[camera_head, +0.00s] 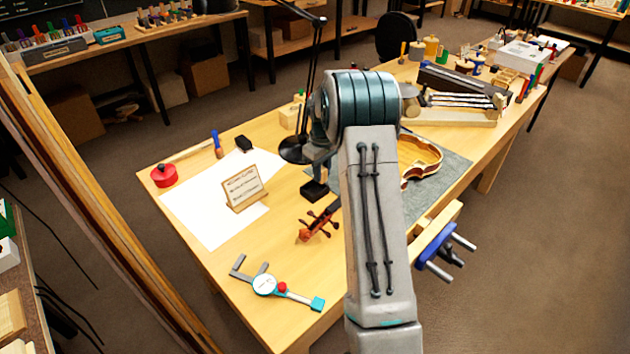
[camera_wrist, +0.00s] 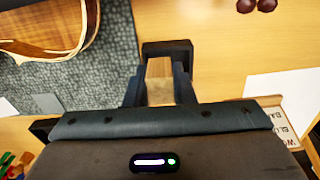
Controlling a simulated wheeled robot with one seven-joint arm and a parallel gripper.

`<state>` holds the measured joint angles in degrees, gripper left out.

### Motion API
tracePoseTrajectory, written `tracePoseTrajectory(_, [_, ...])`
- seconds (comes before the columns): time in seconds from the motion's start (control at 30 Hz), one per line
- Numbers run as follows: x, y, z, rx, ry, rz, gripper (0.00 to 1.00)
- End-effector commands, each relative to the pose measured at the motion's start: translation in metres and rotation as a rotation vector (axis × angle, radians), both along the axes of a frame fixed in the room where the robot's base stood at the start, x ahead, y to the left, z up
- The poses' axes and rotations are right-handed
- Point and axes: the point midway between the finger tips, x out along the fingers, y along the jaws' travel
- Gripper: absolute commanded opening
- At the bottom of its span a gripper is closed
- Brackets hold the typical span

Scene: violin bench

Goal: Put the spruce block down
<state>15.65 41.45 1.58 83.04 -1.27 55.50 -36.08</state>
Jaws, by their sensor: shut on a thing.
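The spruce block (camera_wrist: 160,88) is a small pale wood piece between the dark fingers of my gripper (camera_wrist: 163,62) in the wrist view. The fingers are shut on it from both sides. In the head view my own arm covers most of this spot, and I cannot make out the block there.
An open violin body (camera_head: 422,160) lies on the grey mat (camera_head: 452,172). A violin scroll (camera_head: 318,226), a caliper (camera_head: 268,286), a lettered card stand (camera_head: 243,188), white paper (camera_head: 195,205) and a red tin (camera_head: 164,176) are on the bench. A lamp base (camera_head: 294,150) stands behind.

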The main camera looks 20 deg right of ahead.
Motion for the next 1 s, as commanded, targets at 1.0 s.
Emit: tracePoseTrajectory(1.0, [0.012,0.016,-0.055,0.0,0.0,-0.001,0.32])
